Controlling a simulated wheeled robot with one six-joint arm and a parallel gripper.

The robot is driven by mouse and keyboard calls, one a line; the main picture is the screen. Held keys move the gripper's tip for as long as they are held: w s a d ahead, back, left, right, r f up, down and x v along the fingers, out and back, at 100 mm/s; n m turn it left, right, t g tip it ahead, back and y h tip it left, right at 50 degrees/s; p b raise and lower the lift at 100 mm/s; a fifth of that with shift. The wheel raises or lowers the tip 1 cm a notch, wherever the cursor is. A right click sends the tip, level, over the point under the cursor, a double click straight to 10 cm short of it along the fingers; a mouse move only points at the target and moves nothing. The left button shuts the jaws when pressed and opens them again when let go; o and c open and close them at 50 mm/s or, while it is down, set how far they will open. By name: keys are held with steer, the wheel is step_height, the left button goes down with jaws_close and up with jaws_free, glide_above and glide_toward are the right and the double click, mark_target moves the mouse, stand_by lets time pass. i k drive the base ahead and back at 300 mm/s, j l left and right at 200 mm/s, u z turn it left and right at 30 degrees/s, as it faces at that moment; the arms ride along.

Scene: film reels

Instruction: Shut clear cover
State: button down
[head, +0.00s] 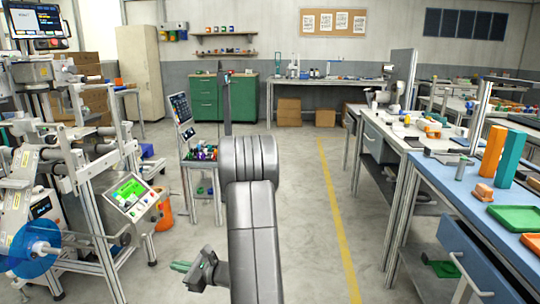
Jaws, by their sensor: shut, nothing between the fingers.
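A film-reel machine (88,175) with metal frames and rollers stands on the left. A blue reel (35,247) sits on a shaft at its lower front left. Pale, partly see-through shapes show above the reel, but I cannot tell which, if any, is the clear cover or whether it is open. My gripper (182,267) is at the lower middle, right of the machine and apart from it. Its greenish fingers point left; they are shut and empty. My grey arm hides part of the floor behind it.
A control panel with a green screen (130,190) juts from the machine's right side. An orange bin (163,209) stands behind it. A small cart (205,170) holds coloured parts. A blue-topped workbench (450,178) lines the right. Floor around the yellow line (335,215) is clear.

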mark_target(127, 204)
steer(key=k+l+u, duration=0.1)
steer(key=u, duration=0.4)
steer(key=k+l+u, duration=0.15)
steer(key=u, duration=0.35)
